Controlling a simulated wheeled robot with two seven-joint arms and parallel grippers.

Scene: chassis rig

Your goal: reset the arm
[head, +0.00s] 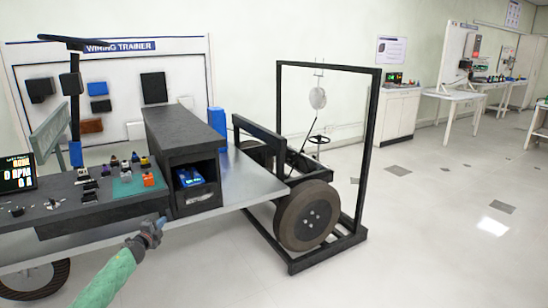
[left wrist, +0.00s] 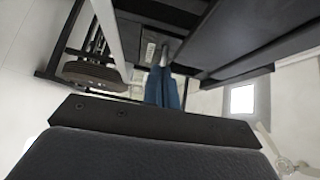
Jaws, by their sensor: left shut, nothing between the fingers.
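My left gripper (head: 161,222) shows in the head view, with its green-sleeved arm coming up from the bottom left. Its blue fingers are shut and empty, just in front of the front edge of the bench top (head: 240,186). In the left wrist view the blue fingers (left wrist: 163,78) lie together and point toward the underside or side of dark bench parts. My right gripper is in neither view.
A black housing (head: 180,132) with an open bay holding a blue item (head: 188,177) stands on the bench. A black frame with a wheel (head: 307,216) stands to the right. A wiring trainer board (head: 120,46) is behind. The floor at right is clear.

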